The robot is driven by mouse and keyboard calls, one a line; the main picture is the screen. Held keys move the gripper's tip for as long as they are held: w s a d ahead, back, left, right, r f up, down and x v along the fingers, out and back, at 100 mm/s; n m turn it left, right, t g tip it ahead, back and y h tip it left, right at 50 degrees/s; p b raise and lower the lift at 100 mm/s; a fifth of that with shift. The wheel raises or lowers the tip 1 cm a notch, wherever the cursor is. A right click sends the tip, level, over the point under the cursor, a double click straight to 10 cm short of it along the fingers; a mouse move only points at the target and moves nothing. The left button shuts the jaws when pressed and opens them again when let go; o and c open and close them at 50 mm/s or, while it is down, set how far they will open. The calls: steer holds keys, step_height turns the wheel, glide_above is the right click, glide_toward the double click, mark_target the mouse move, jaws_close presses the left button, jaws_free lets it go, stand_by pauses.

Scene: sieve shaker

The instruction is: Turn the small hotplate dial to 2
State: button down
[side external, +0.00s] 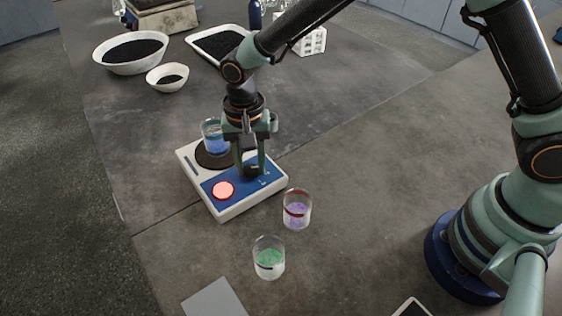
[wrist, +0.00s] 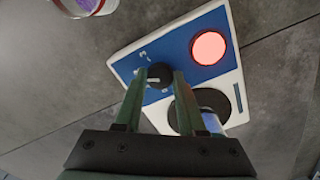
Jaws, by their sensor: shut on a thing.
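The small hotplate (side external: 232,210) is a white unit with a blue front panel, a round red light and a dark round heating plate (side external: 207,157). Its black dial (wrist: 159,75) sits on the blue panel beside white marks, which are too small to read. My gripper (side external: 250,168) points down over the panel. In the wrist view my gripper's fingers (wrist: 158,82) are shut on the dial, one on each side. The dial's pointer is hard to make out. A beaker of blue liquid (side external: 212,138) stands on the heating plate, partly behind my fingers.
A beaker with purple contents and a red band (side external: 297,210) stands right of the hotplate. A beaker with green contents (side external: 268,259) stands in front. Bowls of black grains (side external: 130,66) and a white tray (side external: 190,40) are at the back. The table on the right is mostly clear.

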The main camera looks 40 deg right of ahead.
mark_target(251, 168)
steer(key=shift+w, duration=0.1)
steer(key=c, duration=0.5)
jaws_free()
step_height(251, 168, up, 12)
steer(key=shift+r, duration=0.1)
steer(key=s+d+r+n+t, duration=0.25)
steer(key=d+r, duration=0.45)
steer(key=d, duration=0.5)
steer(key=s+d+n+t, duration=0.3)
steer(key=s+d, duration=0.5)
steer(key=d, duration=0.3)
steer(key=shift+d+r+n, duration=0.2)
steer(key=shift+r+n, duration=0.15)
steer(key=shift+n, duration=0.2)
